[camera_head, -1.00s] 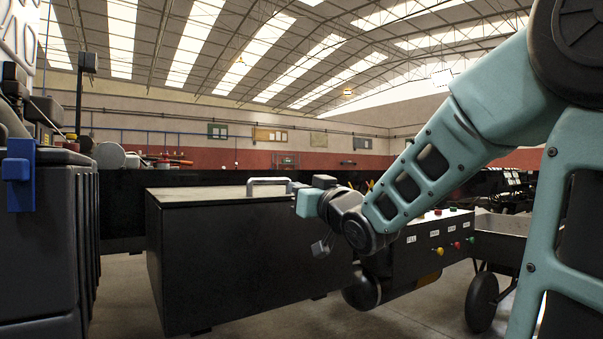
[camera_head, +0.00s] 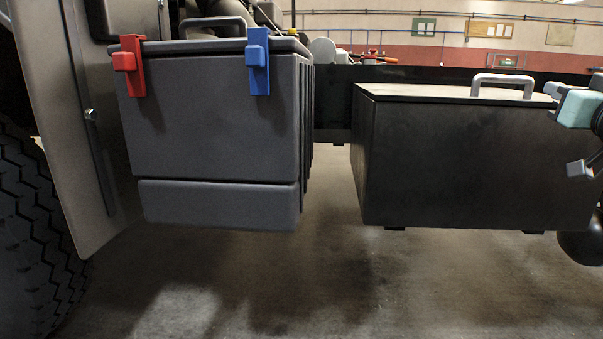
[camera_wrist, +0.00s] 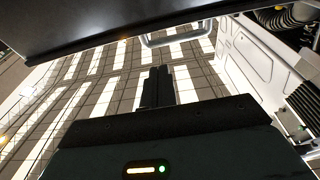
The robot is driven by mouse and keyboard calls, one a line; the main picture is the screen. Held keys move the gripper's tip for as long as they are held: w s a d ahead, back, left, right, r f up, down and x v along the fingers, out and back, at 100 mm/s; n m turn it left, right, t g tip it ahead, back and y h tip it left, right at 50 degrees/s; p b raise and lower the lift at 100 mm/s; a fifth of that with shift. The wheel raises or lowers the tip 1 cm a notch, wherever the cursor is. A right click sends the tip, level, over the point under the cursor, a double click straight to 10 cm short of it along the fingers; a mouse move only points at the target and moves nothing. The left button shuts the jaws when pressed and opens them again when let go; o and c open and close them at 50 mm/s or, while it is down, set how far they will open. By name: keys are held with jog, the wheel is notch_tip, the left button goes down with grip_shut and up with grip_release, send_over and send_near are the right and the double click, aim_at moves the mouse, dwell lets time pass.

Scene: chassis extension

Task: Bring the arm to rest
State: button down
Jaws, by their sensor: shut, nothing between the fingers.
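In the wrist view my gripper (camera_wrist: 157,72) has its two dark fingers together, with nothing between them. In the head view the teal end of my arm shows at the right edge, close to the right end of a black box with a grey handle (camera_head: 503,80). The rest of the arm is outside the head view. A dark slab with a handle (camera_wrist: 185,36) crosses the top of the wrist view, apart from the fingers. I cannot tell from the head view whether the arm touches the box.
A dark grey case (camera_head: 215,135) with a red latch (camera_head: 129,64) and a blue latch (camera_head: 258,62) hangs at left. A large tyre (camera_head: 35,240) is at far left. The black box (camera_head: 450,160) stands right of the case. The concrete floor (camera_head: 300,290) in front is clear.

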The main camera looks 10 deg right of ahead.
jog(key=w+a+f+n+g+y+p, duration=0.15)
jog(key=a+f+n+g+y, duration=0.55)
jog(key=a+f, duration=1.1)
jog(key=s+a+f+n+g+h+p, duration=0.1)
jog(key=s+a+f+g, duration=0.45)
jog(key=s, duration=0.55)
jog(key=s+a+f+n+g+h+p, duration=0.1)
jog(key=s+a+f+n+g, duration=0.15)
jog(key=s+a+g, duration=0.6)
jog(key=s+r+p, duration=0.1)
jog(key=r+p, duration=1.7)
jog(key=p, duration=0.1)
jog(key=s+r+t+p, duration=0.1)
jog(key=s+r+p, duration=0.1)
jog(key=r+p, duration=1.7)
jog(key=shift+s+r+m+h, duration=0.25)
jog(key=shift+m+h, duration=0.05)
jog(key=shift+m, duration=0.05)
jog(key=shift+d, duration=0.1)
